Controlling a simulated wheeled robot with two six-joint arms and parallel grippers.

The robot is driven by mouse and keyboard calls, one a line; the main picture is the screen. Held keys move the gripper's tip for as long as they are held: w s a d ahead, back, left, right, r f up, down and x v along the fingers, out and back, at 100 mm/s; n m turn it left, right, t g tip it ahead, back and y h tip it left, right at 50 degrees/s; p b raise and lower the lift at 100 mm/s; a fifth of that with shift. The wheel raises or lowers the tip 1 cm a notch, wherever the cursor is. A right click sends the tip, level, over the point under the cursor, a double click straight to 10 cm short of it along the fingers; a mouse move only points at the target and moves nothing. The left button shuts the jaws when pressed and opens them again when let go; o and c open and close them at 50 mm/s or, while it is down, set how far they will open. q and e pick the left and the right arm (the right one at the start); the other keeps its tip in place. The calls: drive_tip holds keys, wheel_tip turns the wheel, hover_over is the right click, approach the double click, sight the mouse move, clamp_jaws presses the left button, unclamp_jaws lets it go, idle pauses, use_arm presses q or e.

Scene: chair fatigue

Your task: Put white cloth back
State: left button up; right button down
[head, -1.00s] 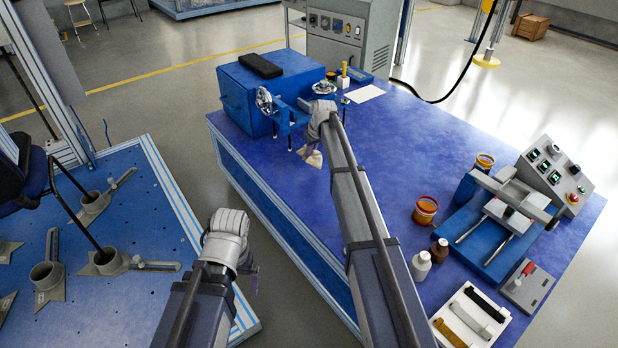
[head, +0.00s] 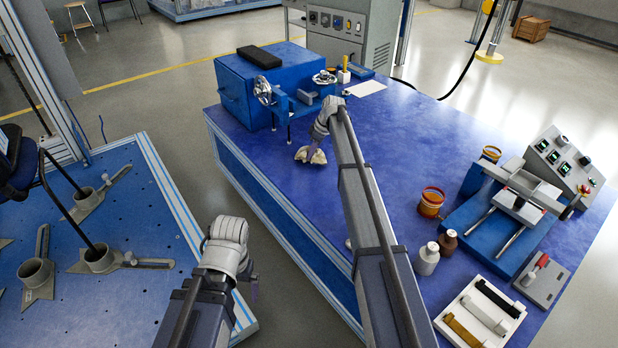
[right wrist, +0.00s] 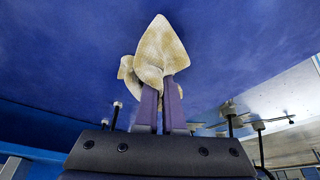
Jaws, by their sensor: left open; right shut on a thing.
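The white cloth (head: 311,155), cream-coloured and crumpled, is pinched in my right gripper (head: 318,146) over the blue workbench (head: 395,140), just in front of the blue vise-like device. In the right wrist view the cloth (right wrist: 162,55) sticks out past the purple fingers of my right gripper (right wrist: 161,92), which are shut on it. The head view does not clearly show whether the cloth touches the bench top. My left gripper (head: 252,285) is open and empty, low over the gap between the blue floor platform and the bench.
A blue box (head: 240,90) with a black pad and the blue device (head: 283,105) stand behind the cloth. Orange-brown jars (head: 430,203), bottles (head: 427,260), a white tray (head: 480,315) and a blue machine (head: 500,215) occupy the right side. The bench middle is clear.

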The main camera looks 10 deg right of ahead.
drive_tip(key=s, duration=0.2)
drive_tip(key=s+a, duration=0.1)
drive_tip(key=s, duration=0.1)
drive_tip(key=s+a+f, duration=0.1)
drive_tip(key=s, duration=0.2)
drive_tip(key=shift+b, duration=0.4)
drive_tip(key=c, duration=0.6)
unclamp_jaws()
